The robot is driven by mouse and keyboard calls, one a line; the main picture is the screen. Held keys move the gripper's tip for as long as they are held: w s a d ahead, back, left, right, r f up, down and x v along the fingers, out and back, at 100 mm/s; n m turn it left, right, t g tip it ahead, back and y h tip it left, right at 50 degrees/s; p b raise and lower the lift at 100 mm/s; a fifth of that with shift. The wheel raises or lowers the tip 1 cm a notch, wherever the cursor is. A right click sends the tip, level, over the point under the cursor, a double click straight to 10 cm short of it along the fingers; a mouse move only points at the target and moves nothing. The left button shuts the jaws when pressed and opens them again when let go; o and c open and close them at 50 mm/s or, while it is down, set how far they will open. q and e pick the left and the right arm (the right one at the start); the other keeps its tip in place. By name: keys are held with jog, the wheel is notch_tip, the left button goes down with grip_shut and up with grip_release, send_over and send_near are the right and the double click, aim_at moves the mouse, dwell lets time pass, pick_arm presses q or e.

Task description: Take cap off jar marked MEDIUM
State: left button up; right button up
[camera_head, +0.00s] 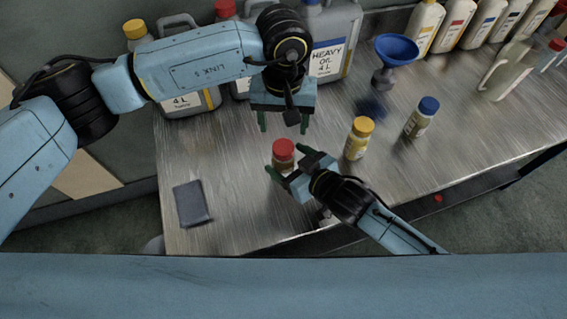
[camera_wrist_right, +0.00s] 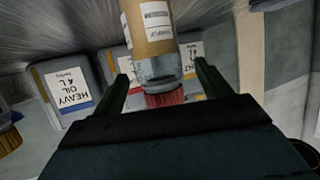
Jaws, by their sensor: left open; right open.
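A small jar with a red cap (camera_head: 284,149) stands on the metal table. It also shows upside down in the right wrist view, with its tan body (camera_wrist_right: 149,28) and red cap (camera_wrist_right: 166,99). Its label is too blurred to read surely as MEDIUM. My right gripper (camera_head: 287,161) is open, its fingers on either side of the jar, with gaps visible in the wrist view (camera_wrist_right: 165,76). My left gripper (camera_head: 284,124) is open and empty, pointing down above the table just behind the jar. The cap is on the jar.
A yellow-capped jar (camera_head: 358,139) and a blue-capped jar (camera_head: 422,117) stand to the right. A blue funnel (camera_head: 397,49) is behind them. Large oil cans, including HEAVY OIL (camera_head: 328,60), and a row of bottles (camera_head: 457,25) line the back. A dark flat pad (camera_head: 193,203) lies front left.

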aim_at(284, 147)
jog(key=shift+x, duration=1.25)
pick_arm(q)
jog(key=shift+w, duration=0.1)
pick_arm(e)
grip_shut()
pick_arm(q)
jog(key=n, duration=0.4)
jog(key=shift+f+n, duration=0.15)
jog(key=shift+n, duration=0.15)
notch_tip(284, 147, down, 8)
jog(key=shift+r, duration=0.2)
jog(key=shift+c, duration=0.2)
